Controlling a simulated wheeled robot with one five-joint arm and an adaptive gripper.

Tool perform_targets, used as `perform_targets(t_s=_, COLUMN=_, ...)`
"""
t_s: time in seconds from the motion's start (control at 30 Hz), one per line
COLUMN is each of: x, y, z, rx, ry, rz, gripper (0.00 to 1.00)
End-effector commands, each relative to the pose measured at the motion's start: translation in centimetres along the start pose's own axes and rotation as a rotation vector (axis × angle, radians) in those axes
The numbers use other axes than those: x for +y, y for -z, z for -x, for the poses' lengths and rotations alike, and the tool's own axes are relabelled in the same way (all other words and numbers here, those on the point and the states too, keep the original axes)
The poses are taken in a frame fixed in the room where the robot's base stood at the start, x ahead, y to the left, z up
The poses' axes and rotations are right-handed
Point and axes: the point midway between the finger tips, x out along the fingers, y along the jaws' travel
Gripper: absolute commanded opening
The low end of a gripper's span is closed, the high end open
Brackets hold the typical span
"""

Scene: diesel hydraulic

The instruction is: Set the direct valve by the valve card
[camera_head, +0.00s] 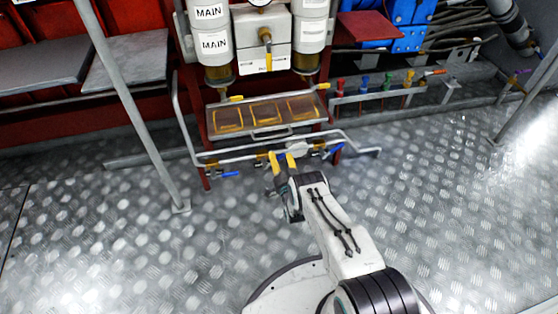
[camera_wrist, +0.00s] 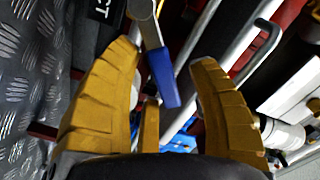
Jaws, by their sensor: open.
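My gripper (camera_head: 283,161) is at the low pipe rail in front of the filter unit, its yellow fingers apart. In the wrist view, a blue valve handle (camera_wrist: 163,78) shows between the open fingers (camera_wrist: 168,75), nearer the left one; I cannot tell whether they touch. It hangs from a metal stem. A dark tag (camera_wrist: 105,10) beside it shows only "CT". In the head view, blue handles show at the rail's left (camera_head: 226,174) and right (camera_head: 334,151); I cannot tell which one the wrist view shows. I cannot identify a valve card.
A grey post (camera_head: 135,110) rises at the left. Several coloured handles (camera_head: 388,84) line the right-hand rail. The tread-plate floor (camera_head: 450,200) is clear at right.

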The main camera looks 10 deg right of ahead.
Motion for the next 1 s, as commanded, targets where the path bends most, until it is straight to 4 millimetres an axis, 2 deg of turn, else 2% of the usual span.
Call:
perform_targets(t_s=0.2, x=-0.02, y=0.02, z=0.0, rx=0.0, ry=0.0, rz=0.0, gripper=0.53)
perform_targets(t_s=0.8, x=0.0, y=0.0, z=0.03, rx=0.0, ry=0.0, rz=0.0, gripper=0.0)
perform_targets(t_s=1.0, x=-0.04, y=0.02, z=0.08, rx=0.0, ry=0.0, rz=0.002, gripper=0.0)
